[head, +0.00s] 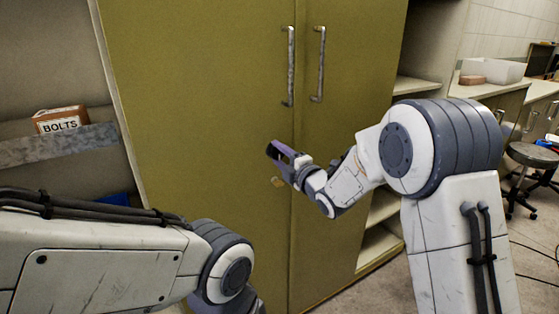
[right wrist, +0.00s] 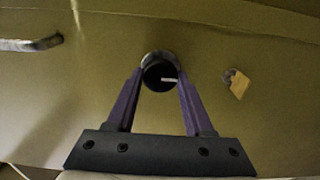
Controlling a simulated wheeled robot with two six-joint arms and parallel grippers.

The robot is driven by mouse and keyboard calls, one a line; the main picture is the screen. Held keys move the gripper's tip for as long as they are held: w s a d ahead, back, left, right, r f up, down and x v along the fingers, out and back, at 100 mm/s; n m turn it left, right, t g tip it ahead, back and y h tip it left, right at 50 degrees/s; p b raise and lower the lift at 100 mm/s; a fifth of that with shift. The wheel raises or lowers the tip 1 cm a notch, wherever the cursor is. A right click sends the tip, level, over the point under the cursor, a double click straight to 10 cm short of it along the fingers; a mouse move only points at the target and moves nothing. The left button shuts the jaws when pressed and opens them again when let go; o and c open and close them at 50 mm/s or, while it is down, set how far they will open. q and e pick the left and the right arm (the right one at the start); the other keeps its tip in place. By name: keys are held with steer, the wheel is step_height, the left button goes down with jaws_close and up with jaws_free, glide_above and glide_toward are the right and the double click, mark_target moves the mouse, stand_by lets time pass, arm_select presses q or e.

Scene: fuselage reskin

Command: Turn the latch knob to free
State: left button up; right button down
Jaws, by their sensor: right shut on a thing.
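The latch knob (right wrist: 158,71) is a dark round knob with a lighter rim and a short white mark pointing right in the right wrist view. It sits on the olive cabinet door. My right gripper (head: 278,152) is at the cabinet front, left of the door seam. In the right wrist view its two purple fingers (right wrist: 160,82) are shut on the knob, one on each side. In the head view the gripper hides the knob. My left arm crosses the lower left, and its gripper is out of view.
The olive cabinet (head: 200,110) has two long metal handles (head: 289,66) above my right gripper. A small yellowish tag (right wrist: 238,84) is beside the knob. A box marked BOLTS (head: 60,121) is on the left shelf. A stool (head: 533,156) stands at the right.

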stand_by(0.3)
steer(key=shift+c, duration=1.8)
jaws_free()
steer(key=b+v, duration=0.1)
steer(key=v, duration=0.9)
steer(key=shift+s+b, duration=0.2)
steer(key=shift+b, duration=0.2)
steer(key=shift+d+f, duration=0.1)
